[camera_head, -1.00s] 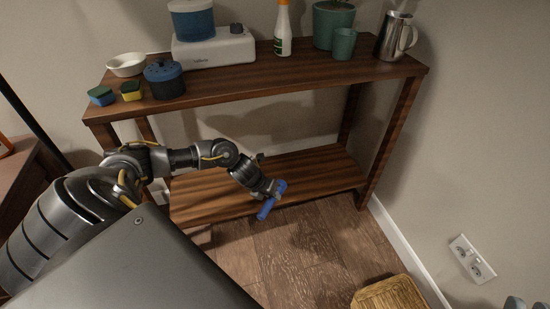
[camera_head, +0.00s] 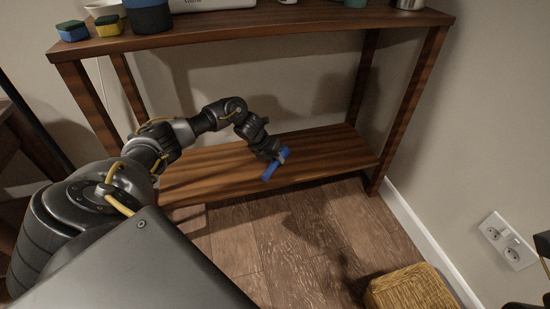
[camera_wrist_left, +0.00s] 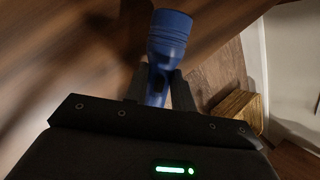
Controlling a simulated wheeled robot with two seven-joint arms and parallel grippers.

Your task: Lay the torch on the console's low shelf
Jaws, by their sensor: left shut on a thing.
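The blue torch (camera_head: 270,171) is held in my left gripper (camera_head: 277,156), over the front part of the console's low shelf (camera_head: 325,147). In the left wrist view the torch (camera_wrist_left: 168,40) points away from me, its wide ribbed head outward and its narrower body between the two fingers (camera_wrist_left: 160,88). The left gripper is shut on it. The shelf is brown wood and bare where I see it. I cannot tell whether the torch touches the shelf. Dark parts at the right edge of the head view may be my right arm, but no right fingertips are clear.
The console's top (camera_head: 290,24) overhangs the low shelf and carries sponges (camera_head: 104,25) and a dark blue pot (camera_head: 149,15). Its front right leg (camera_head: 408,110) stands right of the torch.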

